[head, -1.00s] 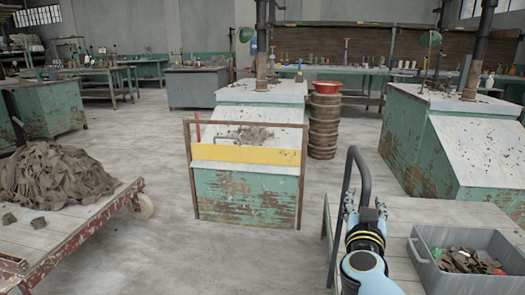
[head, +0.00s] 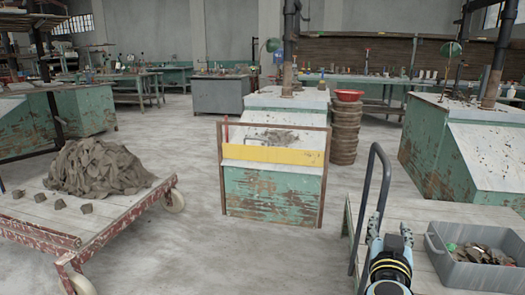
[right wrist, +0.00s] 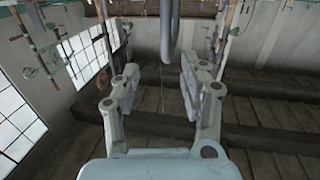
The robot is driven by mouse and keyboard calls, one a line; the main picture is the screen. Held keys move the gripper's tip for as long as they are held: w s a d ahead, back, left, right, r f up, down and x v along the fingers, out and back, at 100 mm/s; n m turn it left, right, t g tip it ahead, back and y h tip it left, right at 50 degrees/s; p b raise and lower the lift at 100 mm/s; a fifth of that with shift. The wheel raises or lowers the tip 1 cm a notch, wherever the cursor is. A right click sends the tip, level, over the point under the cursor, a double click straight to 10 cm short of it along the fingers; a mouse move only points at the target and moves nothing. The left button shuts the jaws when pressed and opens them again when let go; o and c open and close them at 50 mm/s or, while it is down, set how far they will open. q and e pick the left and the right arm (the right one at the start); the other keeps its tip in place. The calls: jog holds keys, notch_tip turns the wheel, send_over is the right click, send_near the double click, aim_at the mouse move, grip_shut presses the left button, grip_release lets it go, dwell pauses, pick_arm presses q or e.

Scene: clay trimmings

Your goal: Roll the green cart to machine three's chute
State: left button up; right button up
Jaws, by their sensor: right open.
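My right gripper (head: 388,228) is open just beside the handle. In the right wrist view the open fingers (right wrist: 161,78) face a grey bar (right wrist: 171,30) beyond their tips. A worn green machine (head: 270,190) with a yellow chute board (head: 275,154) stands mid-view. A second green machine (head: 490,150) stands at right. No machine number is readable. My left gripper is not in view.
A red-framed cart (head: 45,240) with a heap of grey clay (head: 98,168) and loose lumps stands at left. A grey bin (head: 475,268) of scraps sits on the right cart. Stacked round forms (head: 345,135) carry a red bowl (head: 348,95). The floor between the carts is clear.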

jog(key=s+f+n+g+y, duration=0.3)
jog(key=s+f+n, duration=0.1)
jog(key=s+f, duration=1.05)
jog(key=s+f+n+g+y, duration=0.3)
jog(key=s+f, duration=0.9)
jog(key=f, duration=0.5)
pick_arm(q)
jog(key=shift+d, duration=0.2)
pick_arm(e)
jog(key=s+d+f+g, duration=0.1)
jog(key=s+f+g, duration=0.2)
jog(key=s, duration=0.7)
jog(key=s+d+f+m+g, duration=0.1)
jog(key=s+f+g, duration=0.2)
jog(key=s, duration=0.8)
jog(key=s+d+f+m+g, duration=0.1)
jog(key=s+f+g, duration=0.2)
jog(key=s+f, duration=0.3)
jog(key=s, duration=0.4)
jog(key=shift+s+d+y, duration=0.15)
jog(key=shift+d+y, duration=0.15)
jog(key=shift+d, duration=0.1)
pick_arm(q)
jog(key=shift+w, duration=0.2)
pick_arm(e)
jog(key=shift+r, duration=0.1)
